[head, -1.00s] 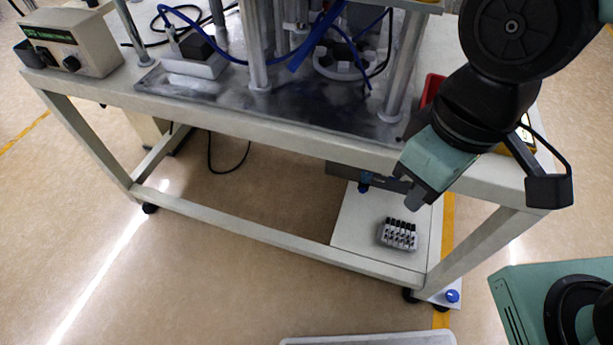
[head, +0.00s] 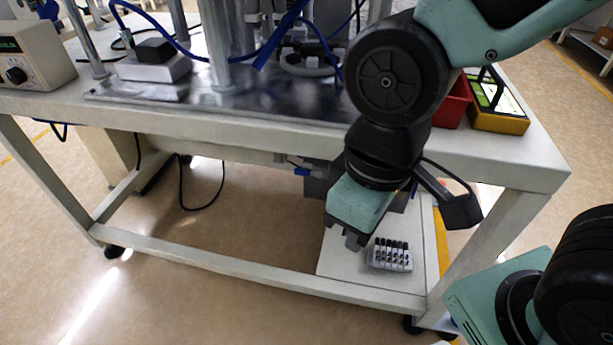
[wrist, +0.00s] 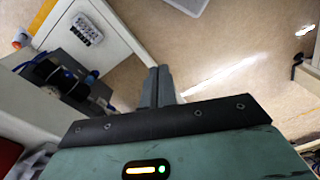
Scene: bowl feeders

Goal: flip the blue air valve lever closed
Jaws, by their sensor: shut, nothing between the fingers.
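A small blue part (head: 302,171), which looks like the valve lever, shows under the tabletop at the left of a grey unit. It is too small to tell its position. My gripper (head: 355,241) is shut and empty, pointing down in front of the table's lower frame, right of and below the blue part. It hides part of the grey unit behind it. A dark unit with blue parts (wrist: 68,76) shows at left there, apart from the fingers.
A white lower shelf (head: 340,262) carries a block of several black-topped pieces (head: 390,254). The table's front edge (head: 250,138) runs above my gripper. A red bin (head: 455,103) and a yellow-framed device (head: 498,112) stand on the table. Floor in front is clear.

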